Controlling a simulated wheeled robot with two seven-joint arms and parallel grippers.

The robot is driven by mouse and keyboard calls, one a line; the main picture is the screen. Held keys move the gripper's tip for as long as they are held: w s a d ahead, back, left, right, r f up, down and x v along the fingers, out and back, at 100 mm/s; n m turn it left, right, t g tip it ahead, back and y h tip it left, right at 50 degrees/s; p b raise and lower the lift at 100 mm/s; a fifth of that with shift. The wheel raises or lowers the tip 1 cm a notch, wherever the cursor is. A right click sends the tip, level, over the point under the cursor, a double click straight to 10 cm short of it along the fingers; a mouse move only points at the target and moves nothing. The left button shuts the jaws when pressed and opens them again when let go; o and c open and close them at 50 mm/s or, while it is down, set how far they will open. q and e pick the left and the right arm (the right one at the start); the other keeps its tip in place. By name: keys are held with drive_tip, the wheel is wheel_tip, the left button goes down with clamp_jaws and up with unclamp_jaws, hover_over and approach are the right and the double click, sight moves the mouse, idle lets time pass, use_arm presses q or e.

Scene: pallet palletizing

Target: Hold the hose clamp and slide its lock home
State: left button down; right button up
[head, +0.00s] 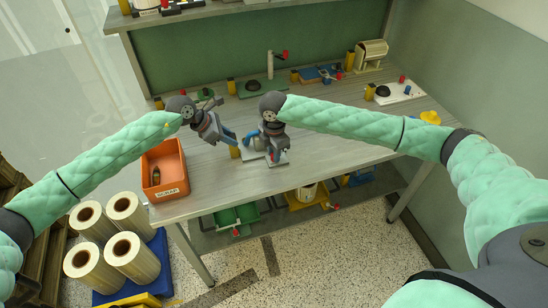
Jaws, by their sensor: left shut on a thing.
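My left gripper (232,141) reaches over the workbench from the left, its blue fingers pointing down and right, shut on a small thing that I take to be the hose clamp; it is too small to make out. My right gripper (268,155) points down close to the right of it, over a small pale grey plate (277,161) near the bench's front edge. The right fingertips are hard to separate from the plate, so I cannot tell whether they are open. The clamp's lock cannot be made out.
An orange scrap bin (165,170) stands at the bench's left front. A red-handled toggle clamp (271,65), a blue plate (318,75) and a white board (400,91) stand farther back.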

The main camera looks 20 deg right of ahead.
drive_tip(key=shift+d, duration=0.1)
clamp_jaws()
drive_tip(key=shift+d, duration=1.05)
drive_tip(key=o, duration=1)
unclamp_jaws()
drive_tip(key=shift+r, duration=0.15)
wheel_tip(320, 180, up, 12)
